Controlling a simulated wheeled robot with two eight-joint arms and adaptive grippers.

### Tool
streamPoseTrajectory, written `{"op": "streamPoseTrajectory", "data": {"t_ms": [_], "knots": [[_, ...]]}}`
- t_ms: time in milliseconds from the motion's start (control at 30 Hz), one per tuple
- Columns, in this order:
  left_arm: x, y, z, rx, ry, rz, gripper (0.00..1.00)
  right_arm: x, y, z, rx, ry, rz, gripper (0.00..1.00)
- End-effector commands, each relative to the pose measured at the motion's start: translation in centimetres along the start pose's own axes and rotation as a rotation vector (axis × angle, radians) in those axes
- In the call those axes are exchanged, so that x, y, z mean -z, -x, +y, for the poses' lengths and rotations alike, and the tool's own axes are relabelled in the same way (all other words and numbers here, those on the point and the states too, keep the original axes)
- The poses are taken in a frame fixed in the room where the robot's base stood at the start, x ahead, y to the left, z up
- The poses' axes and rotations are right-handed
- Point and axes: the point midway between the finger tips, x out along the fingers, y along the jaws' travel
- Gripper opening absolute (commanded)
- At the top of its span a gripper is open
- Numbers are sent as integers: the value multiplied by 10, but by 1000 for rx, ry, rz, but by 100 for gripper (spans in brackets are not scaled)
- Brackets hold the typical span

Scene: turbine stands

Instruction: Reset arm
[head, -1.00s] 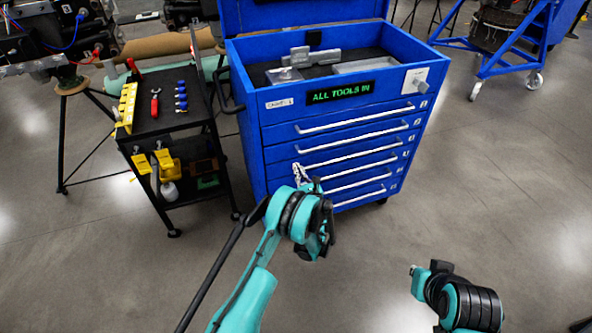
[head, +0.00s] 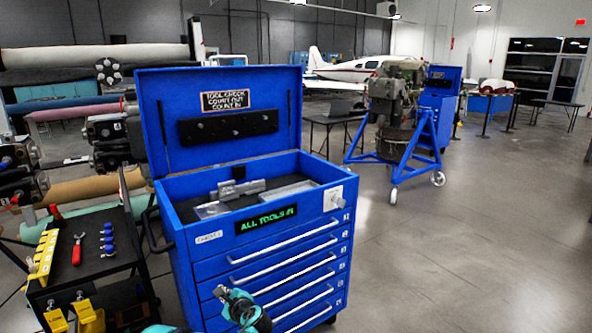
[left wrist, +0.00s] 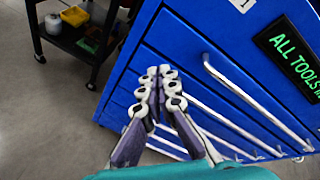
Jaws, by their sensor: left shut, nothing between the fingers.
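My left gripper (left wrist: 159,86) is shut and empty in the left wrist view. Its two dark fingers with pale ringed tips lie side by side in front of the blue drawers of the tool chest (left wrist: 185,45). I cannot tell whether they touch the drawer fronts. In the head view, part of my left arm's end (head: 240,306) shows at the bottom edge, in front of the chest's lower drawers. The blue tool chest (head: 197,258) stands with its lid up and a lit "ALL TOOLS IN" sign (head: 266,219). My right gripper is out of view.
A black cart (head: 92,262) with a red-handled tool and blue-topped pieces stands left of the chest. A wheeled blue stand (head: 428,145) holds an engine behind it. Open grey floor lies to the right. A white aeroplane is farther back.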

Motion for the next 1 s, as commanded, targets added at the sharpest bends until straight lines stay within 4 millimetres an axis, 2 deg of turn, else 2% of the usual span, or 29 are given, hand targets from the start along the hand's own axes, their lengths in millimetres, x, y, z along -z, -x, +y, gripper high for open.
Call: {"op": "streamPoseTrajectory", "data": {"t_ms": [33,200,367,500,633,800,900,1000], "knots": [[-18,15,1,-30,90,26,0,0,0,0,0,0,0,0],[-60,66,13,-140,415,115,0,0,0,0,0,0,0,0],[-88,122,36,-260,720,183,0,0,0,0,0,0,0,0],[-103,174,63,-376,984,230,0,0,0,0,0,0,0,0],[-108,224,93,-495,1227,262,0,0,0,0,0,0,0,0],[-103,283,133,-660,1523,287,0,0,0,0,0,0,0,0],[-96,309,151,-744,1659,294,0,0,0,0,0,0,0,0],[-90,326,164,-806,1753,296,0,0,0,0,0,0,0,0]]}}
